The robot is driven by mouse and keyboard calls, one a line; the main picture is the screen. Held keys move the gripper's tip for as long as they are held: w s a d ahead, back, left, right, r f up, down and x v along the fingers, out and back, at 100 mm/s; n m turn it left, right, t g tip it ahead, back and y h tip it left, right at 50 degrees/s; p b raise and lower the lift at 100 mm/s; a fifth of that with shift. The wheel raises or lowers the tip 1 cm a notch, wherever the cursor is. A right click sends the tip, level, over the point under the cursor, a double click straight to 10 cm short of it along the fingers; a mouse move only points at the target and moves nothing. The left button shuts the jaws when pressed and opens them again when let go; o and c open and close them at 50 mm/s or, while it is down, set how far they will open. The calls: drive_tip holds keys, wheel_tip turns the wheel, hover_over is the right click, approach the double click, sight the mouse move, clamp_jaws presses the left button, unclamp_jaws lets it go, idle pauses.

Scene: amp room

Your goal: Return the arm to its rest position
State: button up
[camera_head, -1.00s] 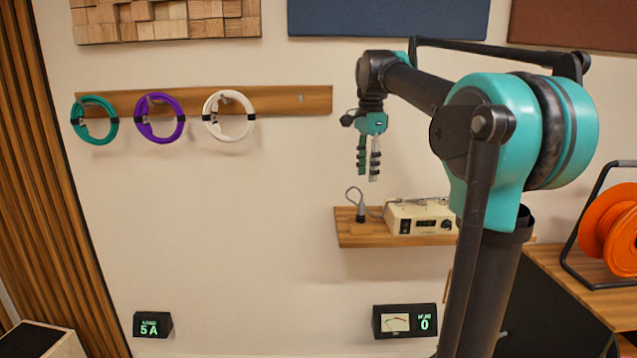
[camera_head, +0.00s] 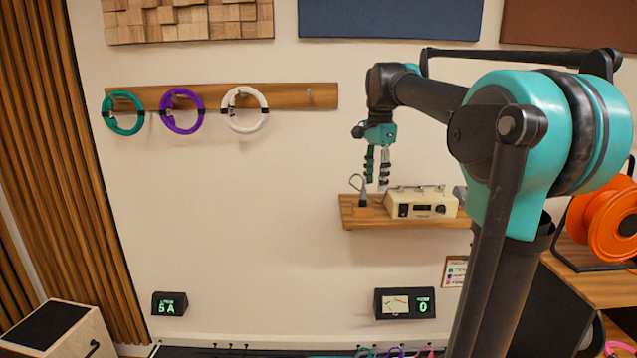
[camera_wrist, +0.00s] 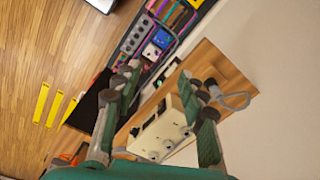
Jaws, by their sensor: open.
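My gripper (camera_head: 377,183) hangs from my raised arm, fingers pointing down, in front of the wall. It is open and empty, with a narrow gap between its fingers in the head view. In the wrist view its two green fingers (camera_wrist: 165,88) stand well apart with nothing between them held. In the head view the fingertips appear just above the wooden shelf (camera_head: 375,217). The beige instrument box (camera_head: 421,203) on that shelf appears just right of the fingertips. How far the fingers are from the shelf in depth I cannot tell.
A teal coil (camera_head: 109,121), a purple coil (camera_head: 170,121) and a white coil (camera_head: 233,124) hang on a wall rail; its right hook is bare. Two displays (camera_head: 170,304) (camera_head: 405,303) sit low. An orange reel (camera_head: 604,222) stands at right. The middle wall is clear.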

drive_tip(key=s+d+f+n+t, duration=0.1)
drive_tip(key=s+f+n, duration=0.3)
drive_tip(key=s+f, duration=0.3)
drive_tip(key=s+d+f+n+t, duration=0.1)
drive_tip(key=s+f+n, duration=0.3)
drive_tip(key=s+f, duration=0.4)
drive_tip(key=s+d+f+n+t, duration=0.1)
drive_tip(key=s+f+n, duration=0.3)
drive_tip(key=f, duration=1.4)
drive_tip(key=s, duration=0.3)
drive_tip(key=shift+s+d+f+n+t, duration=0.25)
drive_tip(key=shift+d+f+n+t, duration=0.05)
drive_tip(key=shift+f+n+t, duration=0.1)
